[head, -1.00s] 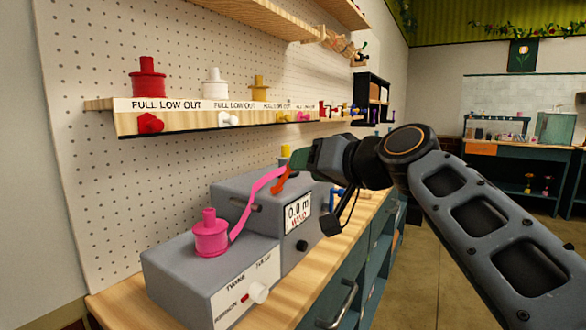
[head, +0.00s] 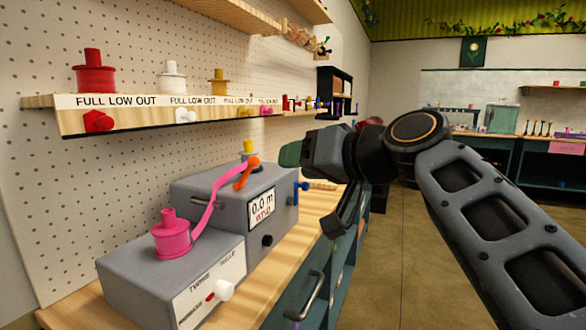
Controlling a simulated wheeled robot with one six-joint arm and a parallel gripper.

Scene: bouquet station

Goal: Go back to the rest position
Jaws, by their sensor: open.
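My gripper (head: 291,154) is at the end of my arm, which reaches in from the right side of the head view. It points left, with a green part at its end, and is open. It appears in front of the bench, to the right of the grey winding machine (head: 235,190). No item shows in it, though its fingertips are hard to make out. A pink ribbon (head: 208,200) runs from a pink spool (head: 171,238) on the front grey box up to an orange piece (head: 246,172) on the machine. The machine's display reads 0.0 m.
A shelf (head: 160,124) on the pegboard holds red (head: 95,75), white (head: 172,78) and yellow (head: 219,88) spools, with coloured knobs below. The wooden bench (head: 290,238) has drawer handles facing the aisle. The floor (head: 400,270) beyond looks clear. A dark workbench (head: 530,170) stands at the back right.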

